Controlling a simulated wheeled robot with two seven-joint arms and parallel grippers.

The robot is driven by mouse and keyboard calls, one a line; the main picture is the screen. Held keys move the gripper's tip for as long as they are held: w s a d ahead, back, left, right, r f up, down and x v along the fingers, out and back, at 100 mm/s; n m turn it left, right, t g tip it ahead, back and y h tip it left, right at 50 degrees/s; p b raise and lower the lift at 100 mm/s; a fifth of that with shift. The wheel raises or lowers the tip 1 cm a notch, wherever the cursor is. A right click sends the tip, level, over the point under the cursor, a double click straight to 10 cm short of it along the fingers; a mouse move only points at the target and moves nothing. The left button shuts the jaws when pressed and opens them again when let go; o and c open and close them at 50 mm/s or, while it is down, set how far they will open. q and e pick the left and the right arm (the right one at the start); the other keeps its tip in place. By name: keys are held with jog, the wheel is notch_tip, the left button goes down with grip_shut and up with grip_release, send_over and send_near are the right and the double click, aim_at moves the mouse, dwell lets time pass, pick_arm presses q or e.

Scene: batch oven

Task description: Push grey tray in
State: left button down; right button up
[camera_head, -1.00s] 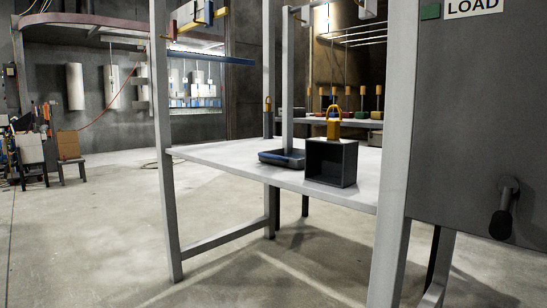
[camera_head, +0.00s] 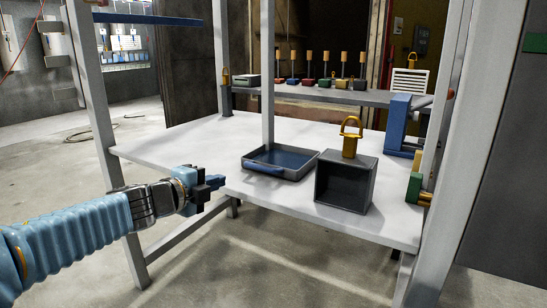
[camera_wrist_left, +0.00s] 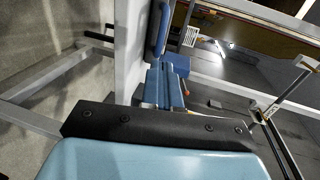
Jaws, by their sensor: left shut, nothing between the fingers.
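The grey tray (camera_head: 308,167) is a shallow tray with a blue inside and a blue handle on its near side. It lies on the white table (camera_head: 185,145), left of a dark open box (camera_head: 345,205). A thin upright post (camera_head: 267,80) comes down at the tray's far edge; whether it touches the tray I cannot tell. My left gripper (camera_head: 217,183) is shut and empty near the table's front edge, to the left of the tray and apart from it. My right gripper is not in view.
A yellow-handled weight (camera_head: 350,140) stands on or behind the dark box. A shelf (camera_head: 320,94) at the back carries several coloured blocks with wooden handles. A green and yellow fitting (camera_head: 414,187) sits at the right edge. The table's left part is clear.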

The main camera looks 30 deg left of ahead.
pick_arm(q)
jog(key=b, duration=0.3)
send_near(256, 167)
jog(key=x, duration=0.5)
jog(key=shift+w, duration=0.15)
jog(key=shift+x, duration=0.8)
jog(key=shift+w, duration=0.1)
